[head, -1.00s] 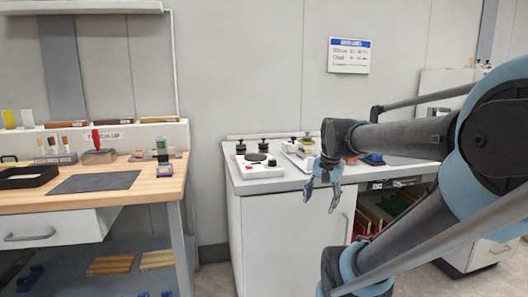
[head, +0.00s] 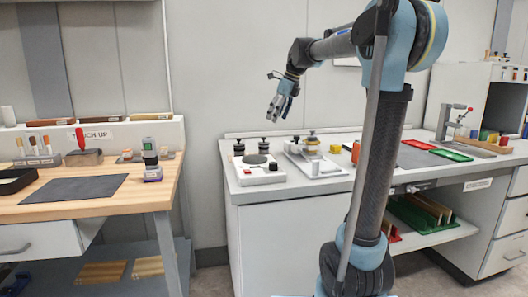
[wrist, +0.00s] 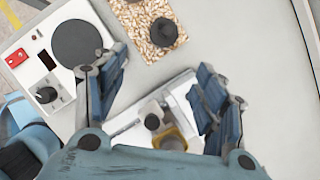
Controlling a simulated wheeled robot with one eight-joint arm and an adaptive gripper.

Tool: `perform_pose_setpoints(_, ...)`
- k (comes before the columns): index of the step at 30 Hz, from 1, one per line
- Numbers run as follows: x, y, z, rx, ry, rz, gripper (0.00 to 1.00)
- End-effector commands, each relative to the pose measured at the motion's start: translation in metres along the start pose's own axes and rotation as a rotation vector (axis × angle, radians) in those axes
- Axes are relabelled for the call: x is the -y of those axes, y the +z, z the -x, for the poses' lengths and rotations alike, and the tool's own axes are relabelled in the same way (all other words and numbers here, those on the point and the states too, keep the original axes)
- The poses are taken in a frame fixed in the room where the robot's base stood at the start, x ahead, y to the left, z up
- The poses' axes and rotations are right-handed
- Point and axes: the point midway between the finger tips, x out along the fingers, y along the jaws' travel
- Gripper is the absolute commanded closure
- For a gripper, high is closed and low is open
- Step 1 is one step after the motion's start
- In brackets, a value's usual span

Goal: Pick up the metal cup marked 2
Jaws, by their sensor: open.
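My gripper (head: 279,106) is open and empty, raised above the grey-white counter (head: 285,192) and pointing down. In the wrist view its two blue fingers (wrist: 160,88) are spread apart above a white fixture (wrist: 182,92). Small grey and yellowish round parts (wrist: 170,138) show on that fixture, partly hidden by my gripper. A dark round knobbed piece (wrist: 164,32) stands on a speckled patch beyond the fingertips. In the head view dark knobbed pieces (head: 264,145) stand at the counter's back left. I can read no 2 on anything, so I cannot tell which thing is the marked cup.
A white device (head: 262,176) with a black disc and red button sits at the counter's left front. The white fixture (head: 316,163) stands right of it. An orange cylinder (head: 356,152) and red and green trays (head: 451,155) lie further right. A wooden bench (head: 150,196) stands left, across a gap.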

Motion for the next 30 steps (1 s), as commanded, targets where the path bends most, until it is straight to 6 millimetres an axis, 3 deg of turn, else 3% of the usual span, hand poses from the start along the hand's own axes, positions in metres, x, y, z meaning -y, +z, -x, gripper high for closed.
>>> perform_pose_setpoints(5,0.005,0.01,-0.007,0.007,0.005,-0.051,0.35)
perform_pose_setpoints(21,0.004,0.011,-0.099,0.006,0.005,-0.05,0.35)
perform_pose_setpoints(30,0.003,0.01,-0.123,0.006,0.005,-0.049,0.35)
